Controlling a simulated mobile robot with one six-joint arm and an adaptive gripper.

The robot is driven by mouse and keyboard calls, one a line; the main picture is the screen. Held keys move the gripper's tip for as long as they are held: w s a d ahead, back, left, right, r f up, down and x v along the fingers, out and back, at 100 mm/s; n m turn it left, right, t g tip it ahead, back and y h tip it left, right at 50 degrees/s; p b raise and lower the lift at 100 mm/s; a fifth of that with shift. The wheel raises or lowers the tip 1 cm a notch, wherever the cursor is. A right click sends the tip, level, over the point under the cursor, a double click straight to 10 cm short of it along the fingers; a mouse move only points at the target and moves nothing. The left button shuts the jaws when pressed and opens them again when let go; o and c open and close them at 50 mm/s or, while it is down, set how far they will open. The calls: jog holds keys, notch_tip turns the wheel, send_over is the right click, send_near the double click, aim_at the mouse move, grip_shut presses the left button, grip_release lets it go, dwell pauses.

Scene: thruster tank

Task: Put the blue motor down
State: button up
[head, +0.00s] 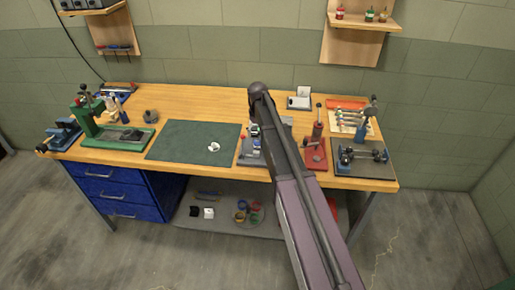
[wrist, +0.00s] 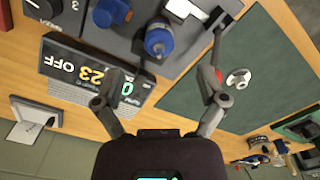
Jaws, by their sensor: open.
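A blue motor (wrist: 158,40) with a dark lower part sits on a grey board (wrist: 185,55) in the wrist view. A second blue part (wrist: 110,13) is to its left on the same board. My gripper (wrist: 180,50) is open, its fingers spread on either side of the motor's near end with nothing clearly held. I cannot tell whether a finger touches the motor. In the head view my arm hides the gripper and most of the grey board (head: 247,160); small blue bits show beside the arm.
A display box (wrist: 95,72) stands beside the board. A green mat (head: 185,141) with a white propeller (head: 214,146) is mostly clear. A red press (head: 316,152), a grey plate (head: 375,170) with a dark part, and a green press (head: 95,120) are also on the bench.

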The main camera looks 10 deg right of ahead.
aim_at(257, 139)
jog(key=shift+f, duration=0.15)
jog(key=shift+w+f+b, duration=0.2)
jog(key=shift+f+b, duration=2.3)
jog(key=shift+b, duration=0.1)
grip_shut()
jog(key=shift+r, duration=0.25)
notch_tip(257, 139, up, 4)
jog(key=p, duration=0.4)
jog(key=shift+f, duration=0.15)
jog(key=s+d+p, duration=0.1)
jog(key=s+d, duration=0.2)
jog(key=s, duration=1.2)
jog(key=shift+s+r, duration=0.4)
jog(key=shift+r, duration=0.05)
